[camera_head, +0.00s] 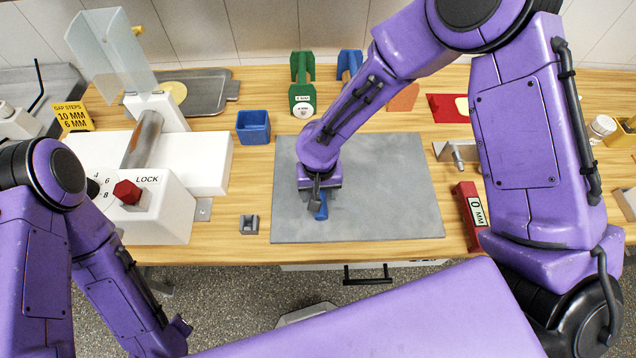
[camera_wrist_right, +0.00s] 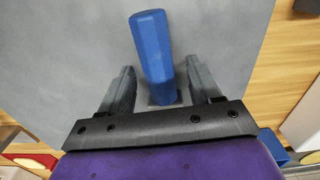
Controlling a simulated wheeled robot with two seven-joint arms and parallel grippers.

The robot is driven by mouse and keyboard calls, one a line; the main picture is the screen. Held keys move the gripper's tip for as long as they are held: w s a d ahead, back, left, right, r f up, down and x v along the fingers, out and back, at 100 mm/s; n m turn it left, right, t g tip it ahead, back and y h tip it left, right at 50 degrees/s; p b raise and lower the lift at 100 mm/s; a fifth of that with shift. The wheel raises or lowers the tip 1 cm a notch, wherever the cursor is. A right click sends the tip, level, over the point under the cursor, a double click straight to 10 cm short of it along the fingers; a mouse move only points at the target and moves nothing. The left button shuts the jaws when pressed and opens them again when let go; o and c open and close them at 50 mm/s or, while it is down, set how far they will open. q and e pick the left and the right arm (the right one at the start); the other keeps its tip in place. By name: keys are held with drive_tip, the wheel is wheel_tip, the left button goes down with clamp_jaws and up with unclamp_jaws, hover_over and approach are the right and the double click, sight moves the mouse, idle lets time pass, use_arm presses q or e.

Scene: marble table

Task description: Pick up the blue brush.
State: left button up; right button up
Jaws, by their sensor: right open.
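The blue brush (camera_head: 321,209) lies on the grey mat (camera_head: 400,190), under my right gripper (camera_head: 317,200), which hides part of it in the head view. In the right wrist view the brush's blue faceted handle (camera_wrist_right: 153,45) runs between the two grey fingers of the right gripper (camera_wrist_right: 162,72). A finger stands on each side of it, with a gap visible on both sides. The right gripper is open, and the brush's near end is close to the gripper body. My left arm is at the lower left of the head view; its gripper does not show.
A white machine with a red LOCK knob (camera_head: 127,192) stands left of the mat. A blue cup (camera_head: 253,127), a green stand (camera_head: 303,84) and a red block marked 0 MM (camera_head: 470,214) surround the mat. A small grey block (camera_head: 249,224) lies near the front edge. The mat is otherwise clear.

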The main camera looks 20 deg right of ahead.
drive_tip(key=shift+s, duration=0.1)
drive_tip(key=shift+c, duration=1.2)
drive_tip(key=c, duration=0.9)
drive_tip(key=shift+r, duration=0.55)
drive_tip(key=s+a+r+b, duration=0.3)
drive_tip(key=a+r, duration=0.9)
drive_tip(key=a, duration=0.1)
drive_tip(key=shift+s+a, duration=0.3)
